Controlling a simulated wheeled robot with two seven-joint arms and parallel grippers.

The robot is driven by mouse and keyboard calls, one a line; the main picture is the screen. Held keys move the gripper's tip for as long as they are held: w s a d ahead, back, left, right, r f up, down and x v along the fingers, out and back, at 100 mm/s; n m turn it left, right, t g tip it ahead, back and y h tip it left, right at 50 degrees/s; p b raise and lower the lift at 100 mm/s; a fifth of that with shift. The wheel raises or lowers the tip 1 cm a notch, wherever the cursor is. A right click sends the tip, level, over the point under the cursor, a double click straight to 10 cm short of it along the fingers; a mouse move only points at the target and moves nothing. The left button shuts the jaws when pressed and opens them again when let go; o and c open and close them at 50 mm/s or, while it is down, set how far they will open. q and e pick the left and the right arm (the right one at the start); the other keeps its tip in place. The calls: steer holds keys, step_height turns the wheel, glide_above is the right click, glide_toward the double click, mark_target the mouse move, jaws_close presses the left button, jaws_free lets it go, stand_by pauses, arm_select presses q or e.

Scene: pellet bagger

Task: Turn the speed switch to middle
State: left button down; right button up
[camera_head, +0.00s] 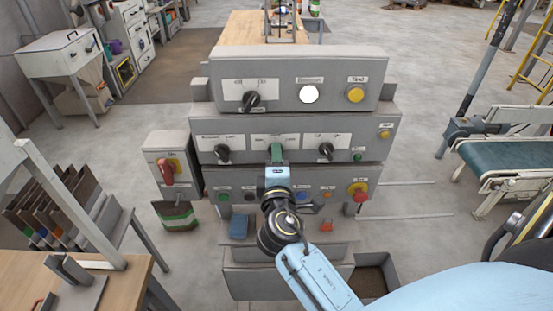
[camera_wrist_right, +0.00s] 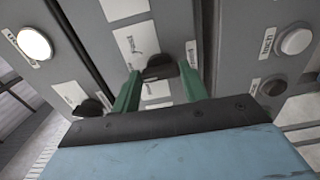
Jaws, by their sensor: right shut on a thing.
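A grey control panel (camera_head: 290,114) stands ahead in stepped tiers. Its second tier carries a left black knob (camera_head: 222,153), a right black knob (camera_head: 326,150) and, between them, a middle knob that my right gripper mostly hides in the head view. My right gripper (camera_head: 276,150) reaches this middle spot from below. In the right wrist view, its two green fingers (camera_wrist_right: 160,88) are shut on the black middle knob (camera_wrist_right: 160,67), one on each side. My left gripper is not in view.
The top tier has another black knob (camera_head: 251,101), a white lamp (camera_head: 309,94) and a yellow button (camera_head: 355,94). Several buttons line the lower tier, with a red-and-yellow one (camera_head: 358,190) at right. A red-handled switch box (camera_head: 167,168) stands at left.

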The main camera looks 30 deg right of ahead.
stand_by(0.3)
steer(key=o, duration=1)
steer(key=shift+s+a, duration=0.1)
steer(key=b+v, duration=0.4)
steer(key=v, duration=0.9)
steer(key=shift+s, duration=0.15)
